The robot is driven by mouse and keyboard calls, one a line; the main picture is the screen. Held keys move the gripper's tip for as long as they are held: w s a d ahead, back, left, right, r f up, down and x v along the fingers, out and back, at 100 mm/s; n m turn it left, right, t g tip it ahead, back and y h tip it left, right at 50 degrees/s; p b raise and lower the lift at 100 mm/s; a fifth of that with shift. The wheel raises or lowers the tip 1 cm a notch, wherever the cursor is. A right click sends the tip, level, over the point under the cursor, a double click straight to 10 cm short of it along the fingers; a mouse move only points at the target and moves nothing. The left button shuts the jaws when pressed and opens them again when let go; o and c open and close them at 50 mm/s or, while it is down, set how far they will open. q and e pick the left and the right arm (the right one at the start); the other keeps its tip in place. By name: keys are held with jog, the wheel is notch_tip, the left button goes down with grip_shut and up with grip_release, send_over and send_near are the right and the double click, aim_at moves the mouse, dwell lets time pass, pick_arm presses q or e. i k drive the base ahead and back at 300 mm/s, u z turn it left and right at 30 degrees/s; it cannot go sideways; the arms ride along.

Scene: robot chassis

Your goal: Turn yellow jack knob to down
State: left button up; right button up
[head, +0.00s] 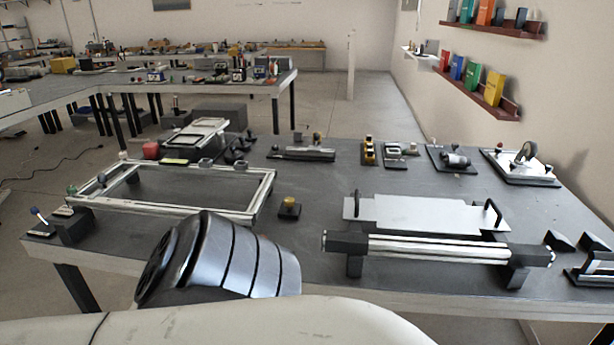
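A small yellow knob (289,201) sits on a square black base near the middle of the grey table. It stands upright, just right of a white rectangular frame. Which way the knob is turned is too small to tell. Another yellow piece, a yellow and black device (369,151), stands farther back on the table. Neither of my grippers shows in this view. A dark ridged part and a pale part in the lower foreground seem to be my own arm or body, and they cover the table's front edge at left.
The white frame (190,213) lies left of the knob. Several small devices line the table's back. The grey table (318,182) is bare behind the knob. Shelves (480,92) hang on the right wall.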

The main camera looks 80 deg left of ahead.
aim_at(289, 202)
jog(key=u, duration=2.35)
